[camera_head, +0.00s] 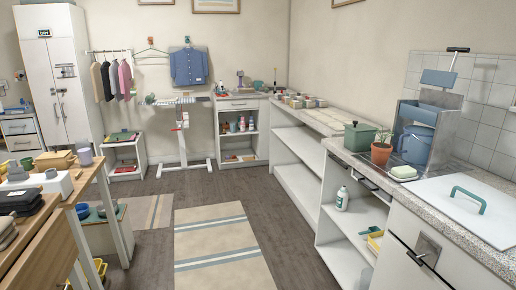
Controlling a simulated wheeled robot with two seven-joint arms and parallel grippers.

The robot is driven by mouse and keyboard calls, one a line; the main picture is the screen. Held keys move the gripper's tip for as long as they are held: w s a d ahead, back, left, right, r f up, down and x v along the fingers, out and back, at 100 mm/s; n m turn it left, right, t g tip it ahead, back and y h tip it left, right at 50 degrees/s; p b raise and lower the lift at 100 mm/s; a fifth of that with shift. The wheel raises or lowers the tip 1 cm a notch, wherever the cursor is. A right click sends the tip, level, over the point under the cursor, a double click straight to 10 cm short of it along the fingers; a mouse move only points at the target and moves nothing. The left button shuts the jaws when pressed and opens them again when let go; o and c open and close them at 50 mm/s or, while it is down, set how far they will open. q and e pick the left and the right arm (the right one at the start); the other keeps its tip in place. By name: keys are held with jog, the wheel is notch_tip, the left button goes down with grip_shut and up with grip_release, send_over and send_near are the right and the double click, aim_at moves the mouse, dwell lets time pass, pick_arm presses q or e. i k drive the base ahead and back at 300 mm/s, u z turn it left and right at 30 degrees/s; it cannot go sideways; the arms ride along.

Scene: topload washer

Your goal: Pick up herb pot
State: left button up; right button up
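The herb pot (381,152) is a terracotta pot with a green plant growing out of its top. It stands upright on the right-hand counter, between a dark green lidded pot (358,137) and a grey-blue bucket in a grey stand. A white dish with a green item lies just in front of it. Neither of my grippers shows in the head view.
The counter (477,254) runs along the right with a white lid (470,209) bearing a teal handle at its near end. Open shelves below hold a white bottle (342,198). A cluttered wooden table (50,225) stands at left. Floor with a striped rug (222,250) lies clear between.

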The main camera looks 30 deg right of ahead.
aim_at(382, 150)
jog(key=z, duration=0.2)
jog(key=i, duration=2.6)
jog(key=z, duration=1.9)
jog(key=i, duration=1.35)
jog(key=z, duration=1.1)
